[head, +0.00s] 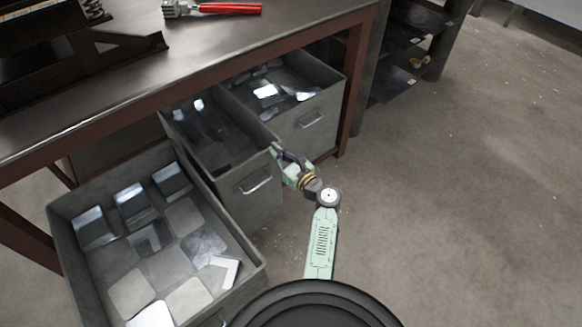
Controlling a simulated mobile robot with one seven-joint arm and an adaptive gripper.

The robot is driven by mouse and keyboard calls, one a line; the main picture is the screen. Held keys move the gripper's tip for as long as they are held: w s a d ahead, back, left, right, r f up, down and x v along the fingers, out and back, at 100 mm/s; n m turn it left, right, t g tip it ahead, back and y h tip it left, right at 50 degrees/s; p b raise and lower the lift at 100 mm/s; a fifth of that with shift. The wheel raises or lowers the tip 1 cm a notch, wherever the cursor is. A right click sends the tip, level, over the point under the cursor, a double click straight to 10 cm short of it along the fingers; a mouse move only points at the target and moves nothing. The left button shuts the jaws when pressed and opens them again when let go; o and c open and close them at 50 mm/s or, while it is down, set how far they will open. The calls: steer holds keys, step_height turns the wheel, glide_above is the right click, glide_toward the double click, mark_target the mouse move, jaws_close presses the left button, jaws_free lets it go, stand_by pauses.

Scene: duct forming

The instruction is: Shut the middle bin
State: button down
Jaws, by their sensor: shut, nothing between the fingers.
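Three grey metal bins stand under the workbench. The middle bin (234,197) is pulled out past the bench edge, with a bar handle on its front and some dark and shiny pieces inside toward the back. My gripper (276,149) is shut and empty at the top right front corner of the middle bin, between it and the right bin. I cannot tell whether it touches the bin's wall.
The left bin (62,225) is pulled far out and holds several metal plates and bent pieces. The right bin (326,112) sits mostly under the workbench (240,60). A red-handled tool (228,9) lies on the bench. Dark shelves (405,50) stand behind. The floor at right is clear.

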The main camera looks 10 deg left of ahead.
steer(key=b+x, duration=0.6)
steer(key=x, duration=1.2)
steer(key=shift+w+a+r+b, duration=0.2)
steer(key=shift+w+b, duration=0.05)
steer(key=shift+b, duration=0.05)
steer(key=shift+r, duration=0.1)
